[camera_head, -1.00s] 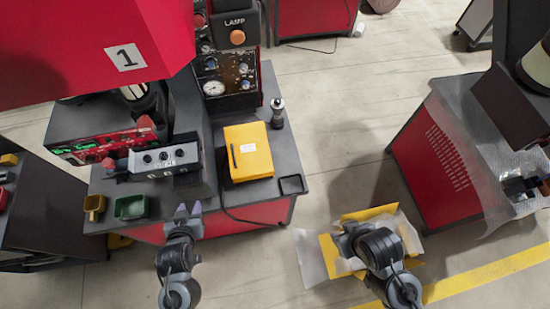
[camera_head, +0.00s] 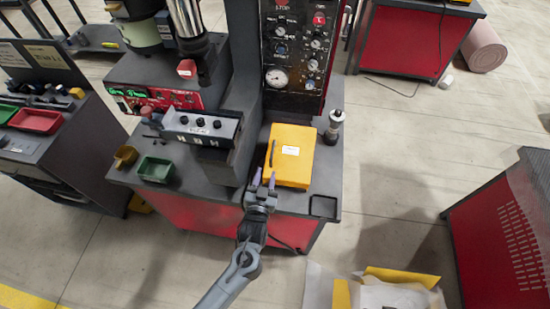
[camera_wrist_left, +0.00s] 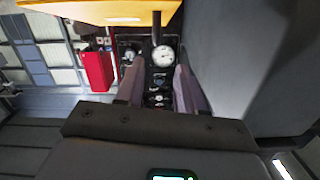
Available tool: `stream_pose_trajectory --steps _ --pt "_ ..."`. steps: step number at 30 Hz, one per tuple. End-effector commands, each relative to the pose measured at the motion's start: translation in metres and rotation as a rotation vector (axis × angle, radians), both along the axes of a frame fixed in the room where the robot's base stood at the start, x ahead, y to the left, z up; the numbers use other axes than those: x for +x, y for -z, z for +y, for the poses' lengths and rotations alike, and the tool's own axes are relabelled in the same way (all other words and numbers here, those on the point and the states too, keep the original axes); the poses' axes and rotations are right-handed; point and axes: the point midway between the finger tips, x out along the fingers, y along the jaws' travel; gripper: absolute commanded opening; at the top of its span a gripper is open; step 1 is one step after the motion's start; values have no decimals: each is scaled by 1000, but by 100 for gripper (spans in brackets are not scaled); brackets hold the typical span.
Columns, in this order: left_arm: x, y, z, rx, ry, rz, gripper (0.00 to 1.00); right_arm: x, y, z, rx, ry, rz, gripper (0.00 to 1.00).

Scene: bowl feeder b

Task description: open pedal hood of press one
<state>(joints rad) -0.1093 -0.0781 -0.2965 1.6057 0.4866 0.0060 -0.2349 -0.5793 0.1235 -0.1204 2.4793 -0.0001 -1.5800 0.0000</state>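The yellow box-like cover (camera_head: 298,160) stands on the dark press table, with a white label on top. I take it as the pedal hood, but the frames do not confirm this. A thin black handle (camera_head: 272,153) is on its left side. My left gripper (camera_head: 264,178) is at the cover's front left corner, its fingers pointing toward the handle. In the left wrist view the fingers (camera_wrist_left: 160,75) are apart, the yellow cover (camera_wrist_left: 90,11) is at the top, and a dark bar (camera_wrist_left: 157,27) appears between the fingertips, apparently untouched. My right gripper is not in view.
The grey button box (camera_head: 203,126) and press column stand left of the cover. A gauge panel (camera_head: 295,55) rises behind. A small metal post (camera_head: 334,126) and a black tray (camera_head: 323,206) are at the right. Green (camera_head: 155,169) and yellow bins sit at the left.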

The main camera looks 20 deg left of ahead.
Motion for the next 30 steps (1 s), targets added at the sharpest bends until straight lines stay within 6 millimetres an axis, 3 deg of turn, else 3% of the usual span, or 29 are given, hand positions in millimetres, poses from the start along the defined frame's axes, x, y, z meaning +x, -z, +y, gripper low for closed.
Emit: stream_pose_trajectory --steps 1,4,11,24,30 --pt "4 11 -2 13 -8 -26 38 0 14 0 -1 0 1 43" --pt "9 13 -4 34 -19 -62 38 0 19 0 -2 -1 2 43" --pt "29 10 -1 47 -24 -82 38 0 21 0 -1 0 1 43" --pt "94 11 14 46 -24 -79 38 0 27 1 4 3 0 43" --pt "110 11 18 45 -23 -79 38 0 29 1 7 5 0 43"
